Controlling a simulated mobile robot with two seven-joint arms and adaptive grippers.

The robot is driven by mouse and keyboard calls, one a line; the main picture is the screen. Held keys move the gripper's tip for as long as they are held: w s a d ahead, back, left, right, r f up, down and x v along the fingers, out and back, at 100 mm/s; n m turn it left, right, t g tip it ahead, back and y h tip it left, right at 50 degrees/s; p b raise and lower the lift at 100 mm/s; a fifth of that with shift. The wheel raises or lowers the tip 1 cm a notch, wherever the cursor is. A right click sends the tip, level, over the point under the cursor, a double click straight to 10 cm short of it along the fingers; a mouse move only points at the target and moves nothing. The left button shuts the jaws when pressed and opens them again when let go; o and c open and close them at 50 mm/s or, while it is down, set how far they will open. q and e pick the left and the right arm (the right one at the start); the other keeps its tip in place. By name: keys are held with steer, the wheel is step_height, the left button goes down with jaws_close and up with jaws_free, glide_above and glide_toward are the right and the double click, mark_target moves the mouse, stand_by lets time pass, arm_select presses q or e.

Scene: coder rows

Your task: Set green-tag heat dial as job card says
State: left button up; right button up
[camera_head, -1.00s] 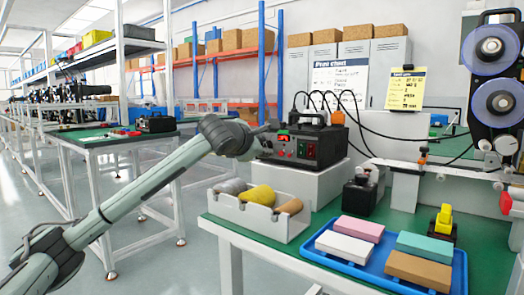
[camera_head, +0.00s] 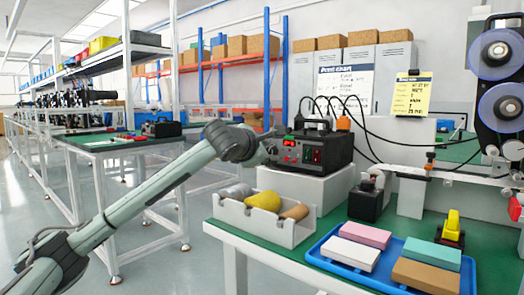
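The black control box (camera_head: 322,146) stands on a white block at the back of the green bench. The dial's setting is too small to read. My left gripper (camera_head: 269,148) is at the left end of the box front, partly merging with the dark box; its fingers are too small to tell open or shut, or whether they touch a dial. The yellow job card (camera_head: 411,94) hangs behind; its text is mostly unreadable. My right gripper is out of view.
A white bin (camera_head: 262,225) with several spools stands in front of the box. A blue tray (camera_head: 393,275) holds several coloured blocks. A black dispenser (camera_head: 366,199) stands right of the box. Black cables arch from the box. A print chart (camera_head: 344,85) hangs behind.

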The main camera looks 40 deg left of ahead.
arm_select(q)
steer(key=v, duration=1.1)
steer(key=shift+s, duration=0.25)
steer(key=shift+d, duration=0.1)
